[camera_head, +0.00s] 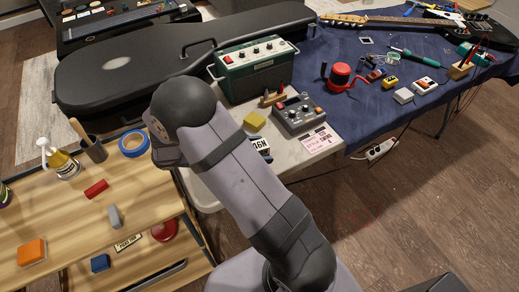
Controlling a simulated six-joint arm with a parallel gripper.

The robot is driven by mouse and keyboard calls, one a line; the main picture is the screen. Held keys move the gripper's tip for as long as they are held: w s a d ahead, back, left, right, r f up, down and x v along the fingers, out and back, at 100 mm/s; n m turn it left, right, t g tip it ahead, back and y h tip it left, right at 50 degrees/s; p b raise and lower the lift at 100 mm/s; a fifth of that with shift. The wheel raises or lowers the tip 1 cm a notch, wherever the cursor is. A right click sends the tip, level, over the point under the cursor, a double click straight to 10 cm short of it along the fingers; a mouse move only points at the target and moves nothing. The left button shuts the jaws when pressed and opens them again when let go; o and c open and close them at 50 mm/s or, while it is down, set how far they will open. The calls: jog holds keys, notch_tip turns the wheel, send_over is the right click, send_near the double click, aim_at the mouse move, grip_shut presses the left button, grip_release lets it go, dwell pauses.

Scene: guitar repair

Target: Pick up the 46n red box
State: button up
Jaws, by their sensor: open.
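A small red block (96,188) lies on the wooden bench at the left; I can read no marking on it. A label that seems to read 46N upside down (261,146) shows on the white table beside my arm, partly covered by it. That label looks white and dark, and I cannot tell whether it is on a red box. My arm rises from the bottom, with its dark elbow or wrist joint over the table's left edge. My gripper's fingers do not show; they are hidden behind the arm or out of sight.
A green amplifier (253,70), a yellow block (254,121) and a grey pedal (299,114) crowd the white table.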

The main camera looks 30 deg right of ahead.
jog(key=shift+s+d+f, duration=0.1)
jog(key=shift+d+f, duration=0.05)
jog(key=shift+d, duration=0.3)
jog(key=c, duration=1.2)
jog(key=shift+c, duration=0.2)
